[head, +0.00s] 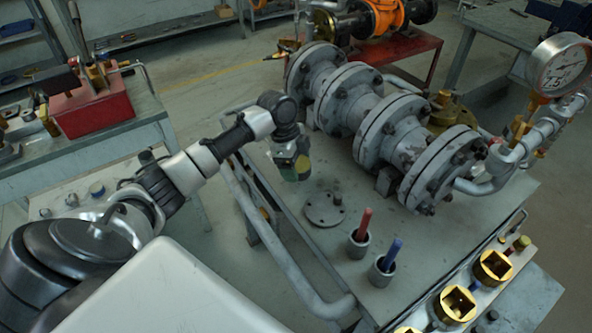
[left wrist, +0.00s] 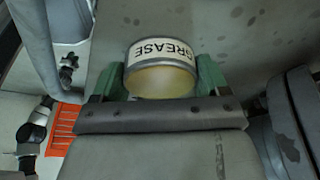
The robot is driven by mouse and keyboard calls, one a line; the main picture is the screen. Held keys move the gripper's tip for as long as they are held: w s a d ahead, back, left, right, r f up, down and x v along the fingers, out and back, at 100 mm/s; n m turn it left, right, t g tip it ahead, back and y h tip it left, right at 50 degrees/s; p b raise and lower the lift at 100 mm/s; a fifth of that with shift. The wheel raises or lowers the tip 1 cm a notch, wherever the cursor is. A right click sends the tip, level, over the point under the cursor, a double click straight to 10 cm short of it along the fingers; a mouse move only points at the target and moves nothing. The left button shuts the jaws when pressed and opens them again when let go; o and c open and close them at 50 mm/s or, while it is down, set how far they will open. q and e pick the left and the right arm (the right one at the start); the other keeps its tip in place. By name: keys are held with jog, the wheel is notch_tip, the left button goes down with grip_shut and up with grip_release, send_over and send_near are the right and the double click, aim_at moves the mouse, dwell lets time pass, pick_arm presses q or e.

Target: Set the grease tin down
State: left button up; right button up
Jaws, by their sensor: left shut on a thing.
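The grease tin (left wrist: 160,80) is a short round tin with a white band reading GREASE and a yellowish end facing the left wrist camera. My left gripper (head: 293,171) is shut on it, with a green finger on each side of the tin in the wrist view. In the head view the gripper hangs over the left part of the grey workbench (head: 420,235), and the tin is mostly hidden by the gripper. A gap to the bench seems to show, but its height is hard to tell. My right gripper is not in view.
A round flange plate (head: 324,209) lies on the bench just below the gripper. Two cups hold a red marker (head: 364,223) and a blue marker (head: 392,254). The flanged pipe assembly (head: 385,120) stands to the right. A rail (head: 275,238) runs along the bench's left edge.

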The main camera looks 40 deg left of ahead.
pick_arm(q)
jog(key=shift+f, duration=1.3)
jog(key=shift+f, duration=0.1)
jog(key=o, duration=1)
jog(key=shift+o, duration=0.2)
jog(key=v, duration=1.2)
jog(key=shift+d, duration=0.1)
